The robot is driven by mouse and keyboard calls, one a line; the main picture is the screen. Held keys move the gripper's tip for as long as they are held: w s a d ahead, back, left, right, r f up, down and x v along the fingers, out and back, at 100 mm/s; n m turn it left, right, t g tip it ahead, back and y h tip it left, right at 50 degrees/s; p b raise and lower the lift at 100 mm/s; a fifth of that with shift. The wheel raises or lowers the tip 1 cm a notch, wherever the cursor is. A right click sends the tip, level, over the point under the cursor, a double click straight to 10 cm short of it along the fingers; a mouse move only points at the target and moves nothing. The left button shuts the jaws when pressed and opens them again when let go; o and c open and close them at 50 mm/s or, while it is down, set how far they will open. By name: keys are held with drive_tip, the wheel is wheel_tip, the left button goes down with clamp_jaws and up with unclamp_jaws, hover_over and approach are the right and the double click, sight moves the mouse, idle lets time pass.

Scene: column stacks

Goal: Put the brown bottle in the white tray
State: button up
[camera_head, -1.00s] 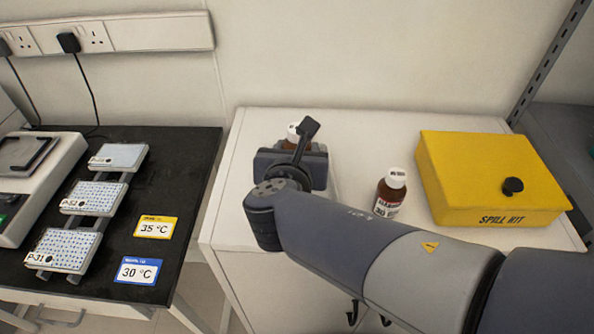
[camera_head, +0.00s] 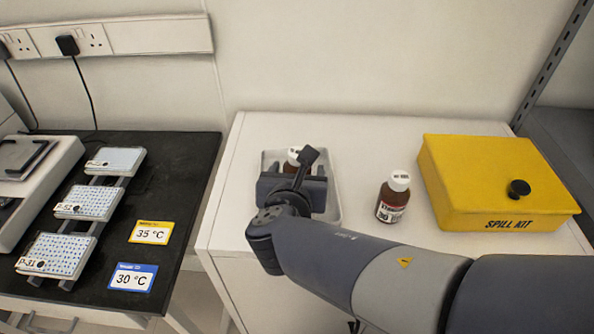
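A brown bottle (camera_head: 294,154) with a white cap stands in the white tray (camera_head: 334,203). My gripper covers its lower part, so its base is hidden. My gripper (camera_head: 297,165) is over the tray, with its two dark fingers spread apart on either side of the bottle. The gaps beside the bottle look clear, so the gripper appears open. My wrist and a black part on it hide much of the tray. A second brown bottle (camera_head: 392,198) with a white cap and a label stands upright on the white top, right of the tray.
A yellow spill kit box (camera_head: 480,175) with a black knob sits at the right on the white top (camera_head: 375,140). At the left, a black bench (camera_head: 185,170) holds several plates and two temperature cards. The white top behind the second bottle is clear.

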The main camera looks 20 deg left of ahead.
drive_tip(key=shift+r, duration=0.2)
drive_tip(key=shift+s+r, duration=0.15)
drive_tip(key=shift+s, duration=0.1)
drive_tip(key=p+v, duration=0.2)
drive_tip(key=v, duration=0.9)
drive_tip(key=shift+s+p, duration=0.25)
drive_tip(key=shift+p, duration=0.05)
